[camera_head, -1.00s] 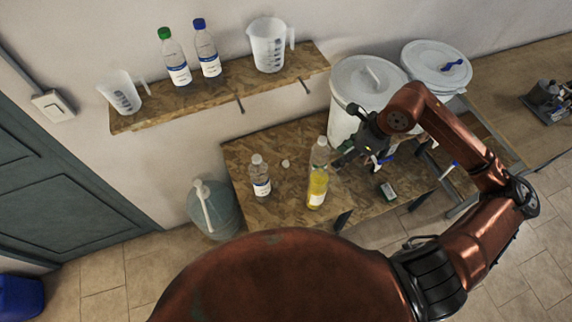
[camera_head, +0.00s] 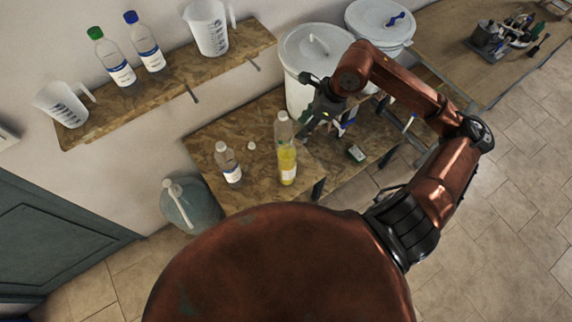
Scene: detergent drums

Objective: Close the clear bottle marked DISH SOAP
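Two clear bottles stand upright on the low wooden table: a small clear bottle (camera_head: 229,164) with a white label, and a taller clear bottle (camera_head: 287,160) with yellow liquid in its lower part. The label words are too small to read, so I cannot tell which says DISH SOAP. A small white object (camera_head: 251,145), like a cap, lies on the table between and behind them. My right gripper (camera_head: 306,127) is just right of the tall bottle's upper part; I cannot tell whether it touches it, or how its fingers stand. My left gripper is out of view.
A wall shelf (camera_head: 176,102) holds two capped bottles and two measuring jugs. White lidded drums (camera_head: 303,75) stand behind my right arm.

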